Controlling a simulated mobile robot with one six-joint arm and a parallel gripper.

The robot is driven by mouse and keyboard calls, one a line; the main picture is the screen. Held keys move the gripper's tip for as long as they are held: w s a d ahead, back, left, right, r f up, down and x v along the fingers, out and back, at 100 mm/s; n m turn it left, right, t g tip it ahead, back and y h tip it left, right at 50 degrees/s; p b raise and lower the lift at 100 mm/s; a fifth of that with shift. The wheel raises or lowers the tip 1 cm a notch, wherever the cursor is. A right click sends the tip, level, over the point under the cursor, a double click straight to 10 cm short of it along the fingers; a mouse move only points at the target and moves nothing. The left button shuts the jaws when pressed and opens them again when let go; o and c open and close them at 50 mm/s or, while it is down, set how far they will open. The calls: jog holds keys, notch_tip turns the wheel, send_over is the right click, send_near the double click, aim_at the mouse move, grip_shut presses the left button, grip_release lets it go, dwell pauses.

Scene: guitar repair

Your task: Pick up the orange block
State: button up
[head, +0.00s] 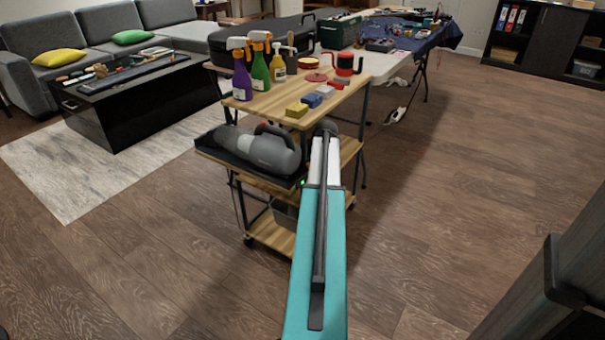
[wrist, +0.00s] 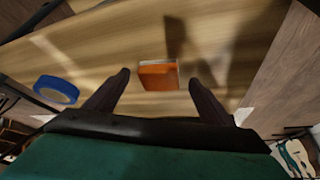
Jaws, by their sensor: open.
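In the wrist view the orange block (wrist: 158,77) sits on a light wooden surface. It lies ahead of and between the two dark fingers of my gripper (wrist: 159,80). The fingers are spread wide, with a gap on each side of the block, and nothing is held. I cannot pick out the orange block in the head view. There my teal and white arm reaches toward the wooden cart (head: 262,106), and the fingers are hidden.
A blue tape roll (wrist: 56,89) lies left of the block. A grey vacuum (head: 262,150) rests lower.

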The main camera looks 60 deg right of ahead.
jog(key=shift+w+f, duration=0.15)
jog(key=shift+f, duration=0.1)
jog(key=shift+c, duration=0.2)
jog(key=c, duration=1.1)
